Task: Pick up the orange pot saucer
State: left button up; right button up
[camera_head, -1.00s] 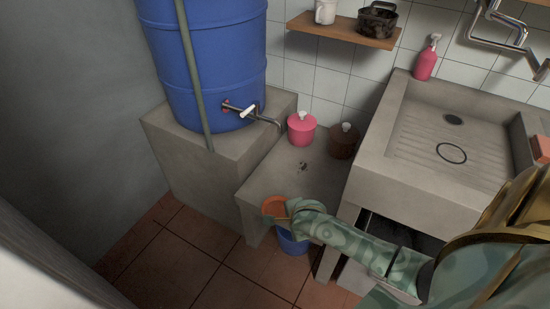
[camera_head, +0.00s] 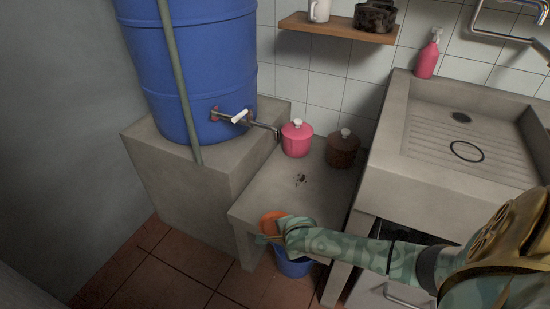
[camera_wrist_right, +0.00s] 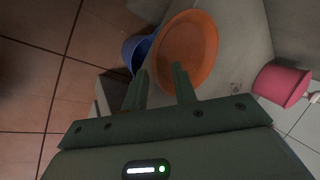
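The round orange pot saucer (camera_head: 270,221) lies at the front edge of the low concrete ledge. In the right wrist view the orange saucer (camera_wrist_right: 190,48) is just beyond my fingers, its inside facing the camera. My right gripper (camera_head: 268,237) is at the saucer's near side, its hand covering part of it. In the right wrist view my right gripper (camera_wrist_right: 161,72) has its two fingers apart, one overlapping the saucer's lower part and the other left of its rim. I cannot tell whether they touch it. My left gripper is not in view.
A blue bucket (camera_head: 294,265) stands on the floor below the ledge (camera_head: 270,188). A pink lidded pot (camera_head: 296,140) and a brown one (camera_head: 342,150) stand at the ledge's back. A blue barrel (camera_head: 190,70) stands left, and a concrete sink (camera_head: 420,190) stands right.

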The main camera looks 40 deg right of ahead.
grip_shut()
